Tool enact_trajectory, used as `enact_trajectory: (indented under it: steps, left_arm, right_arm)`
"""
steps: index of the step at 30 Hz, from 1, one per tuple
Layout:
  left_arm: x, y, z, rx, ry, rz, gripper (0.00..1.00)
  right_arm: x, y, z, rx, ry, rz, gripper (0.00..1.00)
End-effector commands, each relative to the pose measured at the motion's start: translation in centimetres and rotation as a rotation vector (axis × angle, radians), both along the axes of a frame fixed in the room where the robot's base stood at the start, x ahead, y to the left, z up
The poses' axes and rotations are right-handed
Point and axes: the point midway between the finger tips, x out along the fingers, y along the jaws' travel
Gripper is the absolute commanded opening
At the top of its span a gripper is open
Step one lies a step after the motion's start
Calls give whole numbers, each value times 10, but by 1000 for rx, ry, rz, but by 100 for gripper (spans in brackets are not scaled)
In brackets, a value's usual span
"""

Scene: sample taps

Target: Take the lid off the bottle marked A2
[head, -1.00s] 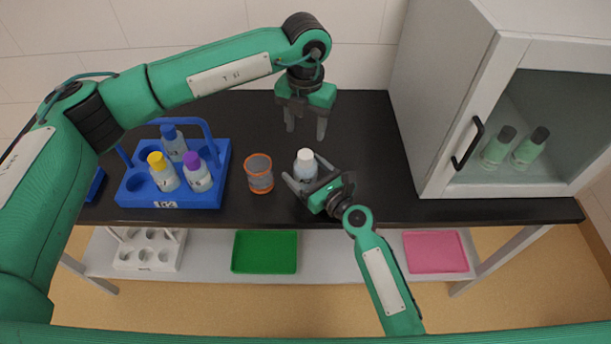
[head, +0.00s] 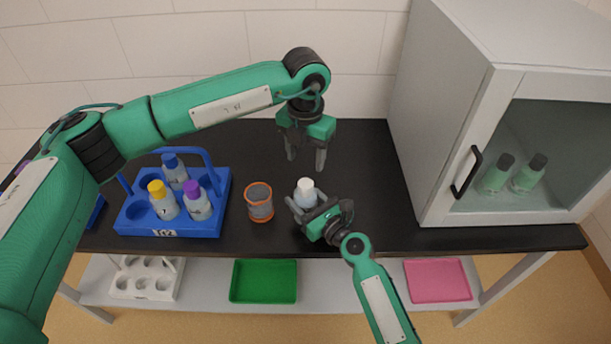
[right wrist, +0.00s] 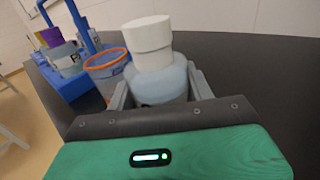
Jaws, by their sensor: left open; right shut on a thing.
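A bottle with a white lid (head: 305,185) stands on the black worktop. My right gripper (head: 312,209) is shut on this bottle around its pale blue body. In the right wrist view the bottle (right wrist: 160,82) is between the fingers, with its white lid (right wrist: 147,38) on top and clear of them. Its marking cannot be read. My left gripper (head: 305,160) is open and empty, pointing down above the worktop, behind and a little above the white lid.
Left of the bottle stand an orange-rimmed beaker (head: 259,203) and a blue rack (head: 170,227) with yellow-, blue- and purple-capped bottles. A cabinet (head: 450,120) with two green bottles stands at right. Below are a green tray (head: 263,282), a pink tray (head: 437,281) and a white rack (head: 146,285).

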Motion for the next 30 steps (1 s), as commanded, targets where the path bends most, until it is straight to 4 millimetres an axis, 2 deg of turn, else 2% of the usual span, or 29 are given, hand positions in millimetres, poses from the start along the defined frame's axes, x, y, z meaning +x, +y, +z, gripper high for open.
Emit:
enact_trajectory:
  steps: [30]
  left_arm:
    - [0, 0, 0, -1, 0, -1627, 53]
  right_arm:
    - [0, 0, -1, -1, 1, 0, 0]
